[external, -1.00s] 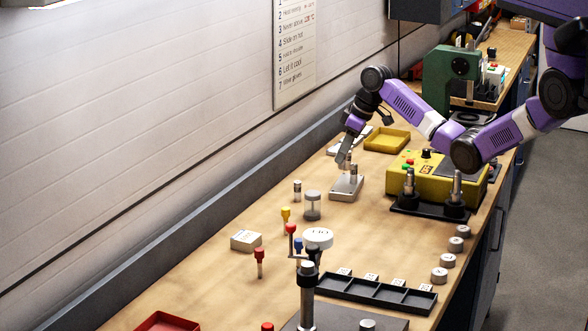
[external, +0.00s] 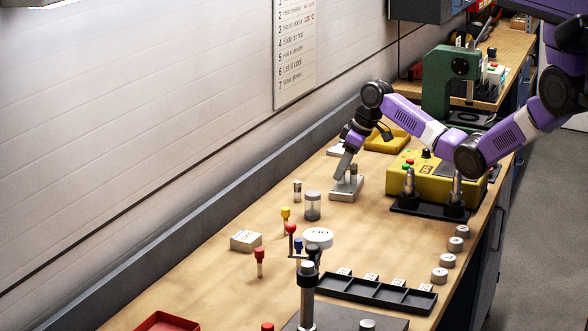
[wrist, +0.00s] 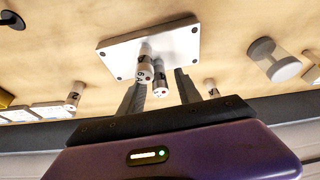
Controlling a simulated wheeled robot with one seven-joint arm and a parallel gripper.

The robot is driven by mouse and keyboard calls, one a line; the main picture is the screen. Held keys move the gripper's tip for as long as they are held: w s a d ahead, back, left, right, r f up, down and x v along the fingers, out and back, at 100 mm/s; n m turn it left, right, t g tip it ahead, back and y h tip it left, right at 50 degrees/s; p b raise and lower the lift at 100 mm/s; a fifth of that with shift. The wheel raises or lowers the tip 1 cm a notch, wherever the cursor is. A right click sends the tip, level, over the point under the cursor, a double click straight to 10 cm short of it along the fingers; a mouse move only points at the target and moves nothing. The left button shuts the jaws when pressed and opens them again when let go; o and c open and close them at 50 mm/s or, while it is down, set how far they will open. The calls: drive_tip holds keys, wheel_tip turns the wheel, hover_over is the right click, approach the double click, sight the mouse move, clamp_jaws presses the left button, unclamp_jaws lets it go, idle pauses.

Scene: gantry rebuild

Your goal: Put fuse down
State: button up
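A pale metal plate (external: 345,194) with screws at its corners lies on the bench below my gripper (external: 346,172). In the wrist view, two fuses stand close together at the plate (wrist: 118,58). One is a white fuse marked 6 A (wrist: 145,66), and the other is a fuse with a darker end (wrist: 160,87). My gripper (wrist: 158,88) has its fingers spread, with the darker-ended fuse between them and gaps visible on both sides. The 6 A fuse overlaps the left finger in this view. Whether a finger touches either fuse is unclear.
A clear jar (external: 312,206) and a small standing cylinder (external: 297,191) are left of the plate. The bench in front of the plate is partly clear.

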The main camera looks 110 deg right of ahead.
drive_tip(key=shift+s+r, duration=0.1)
drive_tip(key=shift+r, duration=0.4)
drive_tip(key=b+v, duration=0.1)
drive_tip(key=v, duration=1)
drive_tip(key=shift+s, duration=0.15)
drive_tip(key=shift+r, duration=0.15)
